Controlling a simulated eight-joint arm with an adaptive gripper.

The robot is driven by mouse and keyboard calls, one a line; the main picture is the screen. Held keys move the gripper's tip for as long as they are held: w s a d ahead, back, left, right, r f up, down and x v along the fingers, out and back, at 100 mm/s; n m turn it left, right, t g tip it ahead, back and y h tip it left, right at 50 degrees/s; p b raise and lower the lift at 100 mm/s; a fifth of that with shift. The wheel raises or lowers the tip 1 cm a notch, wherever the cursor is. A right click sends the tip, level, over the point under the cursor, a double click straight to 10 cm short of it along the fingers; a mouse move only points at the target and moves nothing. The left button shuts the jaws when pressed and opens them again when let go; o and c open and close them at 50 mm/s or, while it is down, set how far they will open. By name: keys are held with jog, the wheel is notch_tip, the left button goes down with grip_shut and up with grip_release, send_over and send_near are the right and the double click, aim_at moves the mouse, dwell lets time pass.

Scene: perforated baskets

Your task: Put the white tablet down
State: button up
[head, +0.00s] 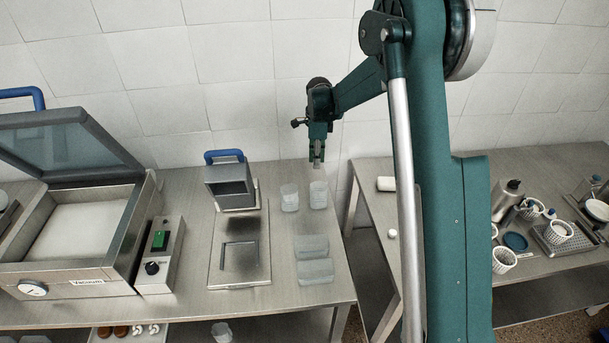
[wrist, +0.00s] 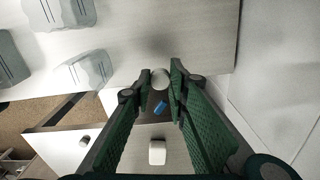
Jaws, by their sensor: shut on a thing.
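My gripper (head: 317,160) is held in the air near the back right corner of the left steel table (head: 185,205). In the wrist view the two green fingers of my gripper (wrist: 160,78) close on a small round white tablet (wrist: 160,79) at their tips. In the head view only a small pale bit shows at the fingertips. The tablet is clear of the table.
Clear containers (head: 289,197) stand on the left table near my gripper; some also show in the wrist view (wrist: 82,70). A white cylinder (head: 386,184) and a small white piece (head: 392,233) lie on the right table. Perforated baskets (head: 503,260) stand farther right. A gap separates the tables.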

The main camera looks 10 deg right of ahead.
jog(key=shift+f, duration=2.4)
jog(key=shift+f, duration=1.85)
jog(key=shift+f, duration=0.2)
jog(key=o, duration=0.7)
jog(key=shift+r, duration=0.25)
notch_tip(320, 180, up, 12)
jog(key=shift+f, duration=0.1)
